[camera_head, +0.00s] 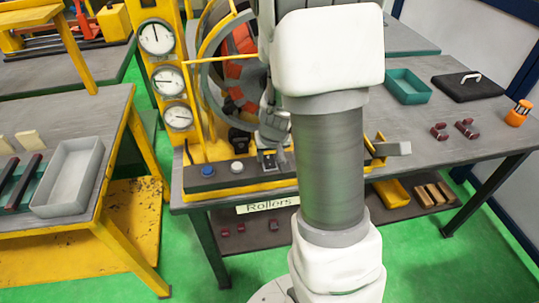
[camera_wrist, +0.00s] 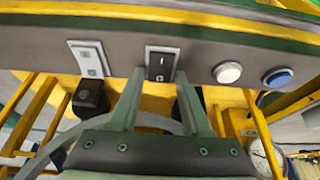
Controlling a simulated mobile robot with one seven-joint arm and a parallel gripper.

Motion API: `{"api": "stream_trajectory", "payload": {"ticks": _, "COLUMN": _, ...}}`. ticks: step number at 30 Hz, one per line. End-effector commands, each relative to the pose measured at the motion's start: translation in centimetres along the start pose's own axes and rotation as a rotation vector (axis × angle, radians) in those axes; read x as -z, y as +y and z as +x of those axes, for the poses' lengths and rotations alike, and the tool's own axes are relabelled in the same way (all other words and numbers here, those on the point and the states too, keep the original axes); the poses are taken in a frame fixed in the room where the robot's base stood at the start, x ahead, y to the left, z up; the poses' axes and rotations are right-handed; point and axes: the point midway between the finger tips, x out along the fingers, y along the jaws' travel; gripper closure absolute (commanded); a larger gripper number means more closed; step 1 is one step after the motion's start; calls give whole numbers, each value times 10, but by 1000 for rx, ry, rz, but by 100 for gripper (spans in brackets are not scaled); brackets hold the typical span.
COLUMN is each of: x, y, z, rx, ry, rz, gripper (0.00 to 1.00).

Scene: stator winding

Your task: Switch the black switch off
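The black switch (camera_wrist: 161,64) is a small rocker in a light frame with white marks, set in the grey control panel (camera_wrist: 205,46) in the wrist view. My gripper (camera_wrist: 160,72) is open, with one finger on each side of the switch and nothing held between them. Whether the fingertips touch the panel cannot be told. In the head view my gripper (camera_head: 269,153) is over the panel front, right of the white button, and the switch is mostly hidden by it.
A white button (camera_wrist: 228,72) and a blue button (camera_wrist: 278,77) sit right of the switch in the wrist view. A pale switch plate (camera_wrist: 88,58) is to its left. Dial gauges (camera_head: 156,38) and a large wheel frame (camera_head: 205,70) stand behind the panel.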

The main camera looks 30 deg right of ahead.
Motion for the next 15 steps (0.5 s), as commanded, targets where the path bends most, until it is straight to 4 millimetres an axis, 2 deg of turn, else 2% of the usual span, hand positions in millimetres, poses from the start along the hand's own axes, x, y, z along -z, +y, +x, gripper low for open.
{"api": "stream_trajectory", "payload": {"ticks": 1, "x": 0, "y": 0, "z": 0, "rx": 0, "ry": 0, "rz": 0, "gripper": 63}}
{"api": "stream_trajectory", "payload": {"ticks": 7, "x": 0, "y": 0, "z": 0, "rx": 0, "ry": 0, "rz": 0, "gripper": 99}}
{"api": "stream_trajectory", "payload": {"ticks": 15, "x": 1, "y": 0, "z": -2, "rx": 0, "ry": -15, "rz": 0, "gripper": 100}}
